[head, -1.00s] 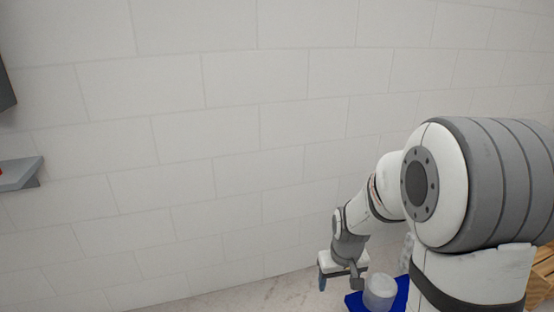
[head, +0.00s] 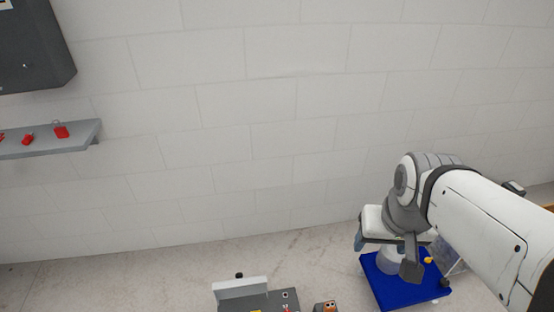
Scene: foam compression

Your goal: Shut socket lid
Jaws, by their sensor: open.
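My gripper (head: 386,254) is at the right of the head view, over the blue base (head: 388,290). Its two fingers are spread apart with nothing seen between them, so it is open. A pale round piece (head: 390,262) stands on the blue base behind and below the fingers, partly hidden. A clear panel (head: 453,262) and a small yellow part (head: 428,260) show at the base's right side, partly behind my arm. I cannot tell which part is the socket lid. A grey box (head: 285,299) with an upright pale panel (head: 240,288) is cut off by the bottom edge.
A small dark unit with orange parts (head: 326,307) sits right of the grey box. A grey wall shelf (head: 70,144) holds red padlock-like items (head: 61,131). A dark cabinet (head: 35,50) hangs above. Bare worktop (head: 180,270) lies along the wall.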

